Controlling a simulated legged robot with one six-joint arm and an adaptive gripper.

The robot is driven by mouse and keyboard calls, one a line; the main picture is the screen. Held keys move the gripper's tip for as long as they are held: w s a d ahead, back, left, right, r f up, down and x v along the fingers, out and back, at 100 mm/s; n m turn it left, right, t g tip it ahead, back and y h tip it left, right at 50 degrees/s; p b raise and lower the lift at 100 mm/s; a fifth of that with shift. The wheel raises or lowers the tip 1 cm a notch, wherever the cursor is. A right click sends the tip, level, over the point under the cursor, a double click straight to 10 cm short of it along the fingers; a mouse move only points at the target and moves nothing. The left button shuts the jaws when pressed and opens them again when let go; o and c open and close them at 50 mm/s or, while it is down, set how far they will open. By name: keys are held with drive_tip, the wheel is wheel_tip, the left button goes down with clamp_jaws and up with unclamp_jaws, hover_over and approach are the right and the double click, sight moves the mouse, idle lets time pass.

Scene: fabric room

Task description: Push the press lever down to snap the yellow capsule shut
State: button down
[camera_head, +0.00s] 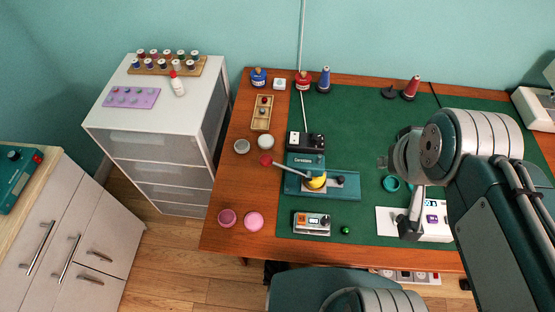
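The press (347,187) is a teal base on the green mat, near the middle of the desk. Its lever (290,168) is a thin light bar that ends in a red knob (266,160) at the left. The lever reaches from the knob to the press head, above the yellow capsule (317,182). The capsule sits on the press and is partly covered. I cannot tell whether it is shut. My arm comes in from the right, and its wrist (405,155) is right of the press, apart from the lever.
A black box (306,142) stands just behind the press. A small orange-and-grey device (311,222) and a green ball (346,230) are in front. A white device (436,232) is at the right. Pink dishes (254,221) lie left.

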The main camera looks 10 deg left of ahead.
drive_tip(key=w+a+g+y, duration=0.1)
drive_tip(key=w+a+g, duration=0.2)
drive_tip(key=w+a, duration=0.5)
drive_tip(key=g, duration=0.3)
hover_over(265, 157)
drive_tip(key=d, duration=0.1)
drive_tip(key=f, duration=0.2)
drive_tip(key=shift+d+r, duration=0.1)
drive_tip(key=shift+d, duration=0.15)
drive_tip(key=f, duration=0.9)
drive_tip(key=a+f, duration=0.1)
drive_tip(key=f, duration=0.4)
drive_tip(key=shift+a, duration=0.1)
